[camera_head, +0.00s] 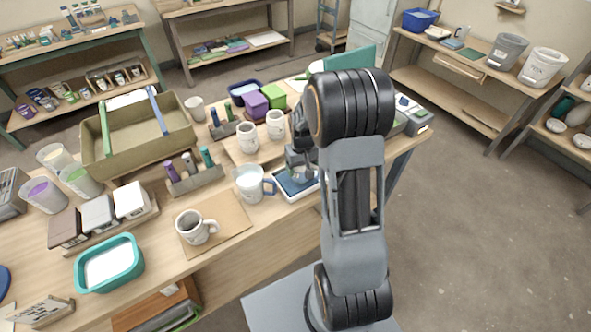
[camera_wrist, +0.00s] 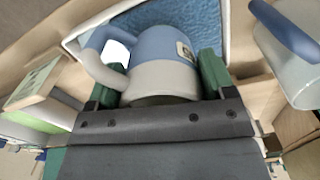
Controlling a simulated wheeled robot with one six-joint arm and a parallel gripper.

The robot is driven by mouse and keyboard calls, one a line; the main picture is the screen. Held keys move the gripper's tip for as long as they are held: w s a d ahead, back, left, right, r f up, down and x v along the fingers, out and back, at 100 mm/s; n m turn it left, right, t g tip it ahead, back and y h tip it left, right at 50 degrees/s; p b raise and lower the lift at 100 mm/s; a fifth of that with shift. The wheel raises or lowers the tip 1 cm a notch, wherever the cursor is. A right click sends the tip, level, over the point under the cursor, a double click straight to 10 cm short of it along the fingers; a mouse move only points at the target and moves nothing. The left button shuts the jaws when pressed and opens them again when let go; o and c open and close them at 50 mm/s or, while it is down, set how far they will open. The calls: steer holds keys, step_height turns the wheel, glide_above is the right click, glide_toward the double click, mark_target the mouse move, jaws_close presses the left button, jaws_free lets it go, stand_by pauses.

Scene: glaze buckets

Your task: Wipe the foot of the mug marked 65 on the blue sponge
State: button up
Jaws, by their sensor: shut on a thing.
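My gripper (camera_wrist: 160,88) is shut on a mug (camera_wrist: 160,75) with a pale body and a blue band; its green fingers press on both sides. The mug's handle points left and a small label sits on its blue part, too small to read. The blue sponge (camera_wrist: 205,18) lies in a white-rimmed tray just beyond the mug; it also shows in the head view (camera_head: 299,187). The mug is over or at the sponge; I cannot tell whether they touch. In the head view my arm hides most of my gripper and the mug.
A clear pitcher with a blue handle (camera_head: 248,184) stands close left of the sponge tray. A white mug (camera_head: 193,228) stands on a brown board in front. Two pale mugs (camera_head: 247,138) stand behind.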

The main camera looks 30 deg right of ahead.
steer(key=shift+w+d, duration=0.1)
steer(key=shift+d, duration=0.95)
steer(key=shift+s+a, duration=0.2)
steer(key=shift+a, duration=1.55)
steer(key=shift+s+a, duration=0.2)
steer(key=shift+a, duration=1.55)
step_height(320, 180, up, 7)
steer(key=p, duration=0.4)
steer(key=shift+p, duration=0.4)
